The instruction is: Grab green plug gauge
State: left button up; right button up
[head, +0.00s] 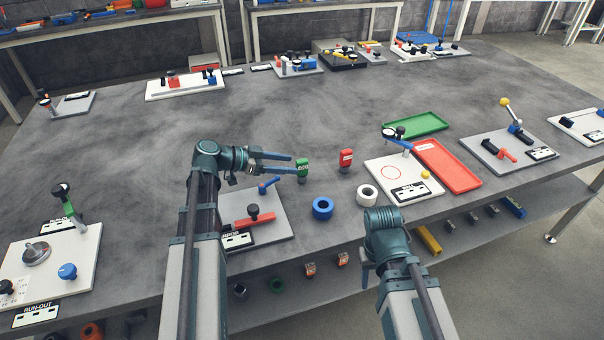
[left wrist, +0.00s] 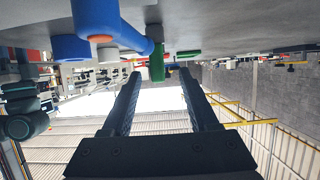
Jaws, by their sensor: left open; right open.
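The green plug gauge (head: 302,170) stands upright on the grey table, a small green block on a narrower stem. My left gripper (head: 291,164) reaches in from the left, open, with its fingertips right at the gauge. In the left wrist view, which is upside down, the green gauge (left wrist: 157,68) shows between the two open fingertips (left wrist: 159,76), at or just beyond their ends. I cannot tell whether a finger touches it. My right gripper (head: 366,270) is low near the table's front edge, mostly hidden by its own wrist, and holds nothing visible.
A red gauge (head: 346,158) stands right of the green one. A blue ring (head: 322,208) and a white ring (head: 367,195) lie nearer the front edge. A fixture board (head: 270,220) with a blue lever (head: 269,184) sits below the left gripper.

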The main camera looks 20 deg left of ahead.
aim_at(302, 165)
pick_arm(q)
jog(key=shift+b+x, duration=0.9)
jog(key=shift+x, duration=1.45)
jog(key=shift+w+d, duration=0.1)
jog(key=shift+d, duration=0.3)
grip_shut()
